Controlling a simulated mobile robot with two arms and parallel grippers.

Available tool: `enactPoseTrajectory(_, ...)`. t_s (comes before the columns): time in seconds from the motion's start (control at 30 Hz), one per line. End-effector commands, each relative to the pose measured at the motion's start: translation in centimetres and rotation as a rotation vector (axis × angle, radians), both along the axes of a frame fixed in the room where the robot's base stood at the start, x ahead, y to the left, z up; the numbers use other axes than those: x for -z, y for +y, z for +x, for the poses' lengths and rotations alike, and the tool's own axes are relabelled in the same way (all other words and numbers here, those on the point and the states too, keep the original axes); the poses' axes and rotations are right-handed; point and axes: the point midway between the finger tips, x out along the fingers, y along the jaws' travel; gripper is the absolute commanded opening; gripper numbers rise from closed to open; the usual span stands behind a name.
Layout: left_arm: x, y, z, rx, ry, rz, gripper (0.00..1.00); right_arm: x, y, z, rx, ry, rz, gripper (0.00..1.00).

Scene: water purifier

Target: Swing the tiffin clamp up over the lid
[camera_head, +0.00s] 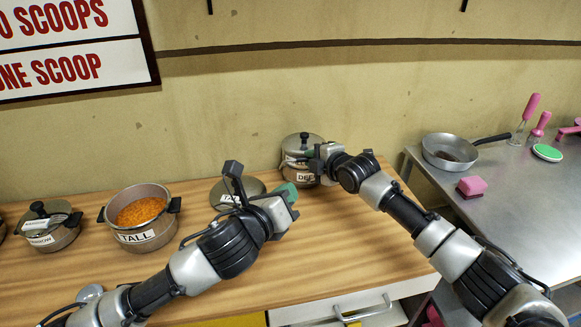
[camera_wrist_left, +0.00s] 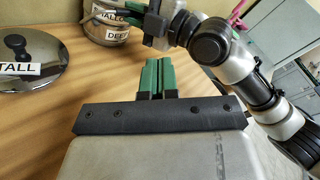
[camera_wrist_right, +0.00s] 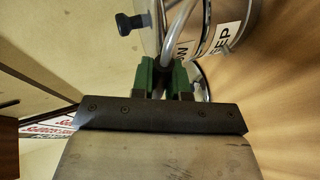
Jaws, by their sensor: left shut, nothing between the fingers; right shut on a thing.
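The tiffin (camera_head: 293,164) is a small stacked metal pot with a domed lid and dark knob (camera_head: 304,136), standing at the back of the wooden counter. Its labels show partly, reading "DEEP" and part of "SHALLOW". My right gripper (camera_head: 310,154) is at the tiffin's right front side. In the right wrist view my right gripper (camera_wrist_right: 166,76) is shut on the clamp (camera_wrist_right: 181,20), a curved grey metal rod, beside the tiffin's wall (camera_wrist_right: 207,30). The clamp's far end is hidden. My left gripper (camera_wrist_left: 158,72) is shut and empty, over the counter in front of the tiffin.
A lid labelled "TALL" (camera_wrist_left: 25,50) lies left of the tiffin. A "TALL" pot (camera_head: 150,245) of orange food and a smaller lidded pot (camera_head: 50,232) stand further left. On the steel counter at right are a pan (camera_head: 450,152) and a pink sponge (camera_head: 472,187).

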Motion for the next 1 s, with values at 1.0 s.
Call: enactPoseTrajectory(1.0,5.9,0.4,12.2,-0.036,-0.235,0.521,0.0,0.0,0.1,-0.1,-0.002,0.001,0.001,0.0)
